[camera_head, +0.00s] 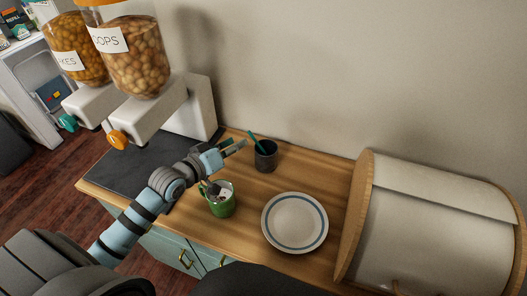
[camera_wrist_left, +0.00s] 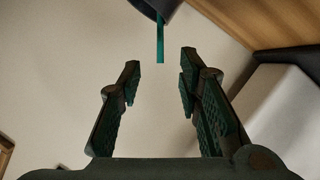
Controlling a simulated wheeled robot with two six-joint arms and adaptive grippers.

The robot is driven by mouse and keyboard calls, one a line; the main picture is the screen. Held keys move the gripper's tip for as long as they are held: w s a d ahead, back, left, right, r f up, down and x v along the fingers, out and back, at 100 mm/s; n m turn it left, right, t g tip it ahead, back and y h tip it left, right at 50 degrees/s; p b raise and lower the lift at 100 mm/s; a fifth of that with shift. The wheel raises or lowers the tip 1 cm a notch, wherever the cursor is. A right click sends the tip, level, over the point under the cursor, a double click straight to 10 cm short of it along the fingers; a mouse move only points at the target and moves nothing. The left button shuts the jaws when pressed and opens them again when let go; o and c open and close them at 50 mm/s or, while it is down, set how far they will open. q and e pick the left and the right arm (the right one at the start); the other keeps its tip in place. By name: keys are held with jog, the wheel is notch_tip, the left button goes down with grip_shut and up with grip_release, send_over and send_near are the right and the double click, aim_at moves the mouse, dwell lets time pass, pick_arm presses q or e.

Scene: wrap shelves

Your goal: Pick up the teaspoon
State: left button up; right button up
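A teal handle (camera_head: 257,142) sticks up out of a dark cup (camera_head: 266,160) on the wooden counter; what is at its lower end is hidden in the cup. My left gripper (camera_head: 237,146) is just left of this handle, its fingers pointing toward it. In the left wrist view, the fingers are open with nothing between them. The teal handle (camera_wrist_left: 160,42) shows just beyond the fingertips, roughly centred in the gap, with the dark cup (camera_wrist_left: 157,8) at the top edge.
A large bread bin (camera_head: 435,235) closes off the right side. Food dispensers (camera_head: 150,105) stand at the left over a dark slab (camera_head: 130,165).

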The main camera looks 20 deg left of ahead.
aim_at(250, 136)
pick_arm(q)
jog(key=x, duration=0.3)
jog(key=shift+s, duration=0.1)
jog(key=b+x, duration=0.1)
jog(key=x, duration=0.5)
jog(key=shift+a, duration=0.1)
jog(key=shift+r, duration=0.1)
jog(key=shift+c, duration=0.7)
grip_shut()
pick_arm(e)
notch_tip(250, 136, down, 2)
jog(key=shift+s+f, duration=0.1)
jog(key=shift+s, duration=0.05)
